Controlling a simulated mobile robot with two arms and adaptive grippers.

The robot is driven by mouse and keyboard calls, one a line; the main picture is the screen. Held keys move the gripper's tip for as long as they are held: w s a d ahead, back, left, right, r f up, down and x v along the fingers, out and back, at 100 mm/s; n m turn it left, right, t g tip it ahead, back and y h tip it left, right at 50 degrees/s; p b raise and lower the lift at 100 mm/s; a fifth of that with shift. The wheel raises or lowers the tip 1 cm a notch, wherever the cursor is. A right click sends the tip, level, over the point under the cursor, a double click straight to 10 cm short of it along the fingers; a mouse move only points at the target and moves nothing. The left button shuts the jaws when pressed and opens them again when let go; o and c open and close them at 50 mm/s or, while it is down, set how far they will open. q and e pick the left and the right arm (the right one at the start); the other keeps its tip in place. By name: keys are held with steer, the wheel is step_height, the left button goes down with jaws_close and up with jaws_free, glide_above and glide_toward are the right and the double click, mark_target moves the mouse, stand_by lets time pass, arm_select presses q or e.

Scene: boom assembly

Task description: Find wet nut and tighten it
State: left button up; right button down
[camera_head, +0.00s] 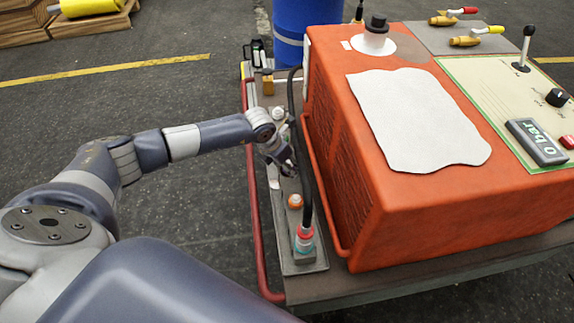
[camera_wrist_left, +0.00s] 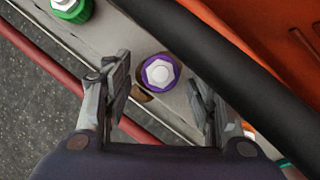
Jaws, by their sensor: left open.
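My left gripper (camera_head: 284,160) reaches over the narrow plate along the orange machine's left side. In the left wrist view its two fingers (camera_wrist_left: 158,80) are apart and empty, one on either side of a pale hex nut with a purple ring (camera_wrist_left: 159,73). A small brown and dark patch (camera_wrist_left: 141,94) lies beside that nut; I cannot tell if it is liquid. A nut with a green ring (camera_wrist_left: 72,9) is at the upper left. In the head view an orange-ringed nut (camera_head: 295,201) and a red and teal fitting (camera_head: 305,240) are nearer. My right gripper is out of view.
A thick black hose (camera_head: 305,175) runs beside the nuts, close to the gripper. A red rail (camera_head: 255,215) borders the plate. Open floor lies to the left.

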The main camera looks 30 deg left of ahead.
arm_select(q)
steer(key=shift+w+f, duration=0.1)
steer(key=shift+f, duration=0.15)
steer(key=c, duration=1.1)
steer(key=shift+o, duration=0.2)
